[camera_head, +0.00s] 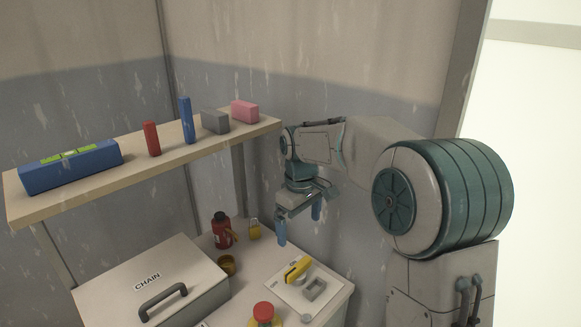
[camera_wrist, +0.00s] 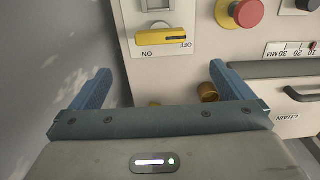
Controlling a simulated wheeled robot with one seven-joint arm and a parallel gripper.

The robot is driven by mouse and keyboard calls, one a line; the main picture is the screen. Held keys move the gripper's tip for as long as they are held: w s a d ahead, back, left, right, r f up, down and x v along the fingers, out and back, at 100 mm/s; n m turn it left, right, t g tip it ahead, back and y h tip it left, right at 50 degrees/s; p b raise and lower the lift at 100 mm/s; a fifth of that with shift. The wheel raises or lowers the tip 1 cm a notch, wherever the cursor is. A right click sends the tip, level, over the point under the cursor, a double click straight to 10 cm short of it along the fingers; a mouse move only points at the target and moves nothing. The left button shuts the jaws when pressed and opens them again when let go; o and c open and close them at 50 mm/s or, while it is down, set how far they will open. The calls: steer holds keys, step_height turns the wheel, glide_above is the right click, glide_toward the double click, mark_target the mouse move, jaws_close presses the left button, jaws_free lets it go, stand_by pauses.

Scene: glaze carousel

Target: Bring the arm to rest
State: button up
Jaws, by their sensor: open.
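My gripper (camera_head: 299,229) hangs at the end of my arm in the head view, pointing down above the back of the white bench top. Its two blue fingers are spread apart with nothing between them. In the wrist view my gripper (camera_wrist: 165,85) is also open and empty. Below it lies a panel with a yellow switch handle (camera_head: 297,269), marked ON and OFF in the wrist view (camera_wrist: 163,35). My gripper is apart from the handle and from the shelf.
A shelf (camera_head: 75,206) at left bears a blue level, red, blue, grey and pink blocks. Below are a CHAIN box (camera_head: 150,282), a red bottle (camera_head: 221,231), a padlock (camera_head: 255,229), a brass cup (camera_head: 227,264) and a red button (camera_head: 263,310). Walls stand close behind.

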steer(key=s+d+m+t+p, duration=0.1)
steer(key=s+d+m, duration=0.3)
steer(key=s, duration=0.8)
steer(key=s+d+r+m+t+p, duration=0.1)
steer(key=s+d+m, duration=0.4)
steer(key=s, duration=0.7)
steer(key=shift+s+d+t, duration=0.35)
steer(key=shift+d+t, duration=0.05)
steer(key=shift+d, duration=0.65)
steer(key=shift+r, duration=0.1)
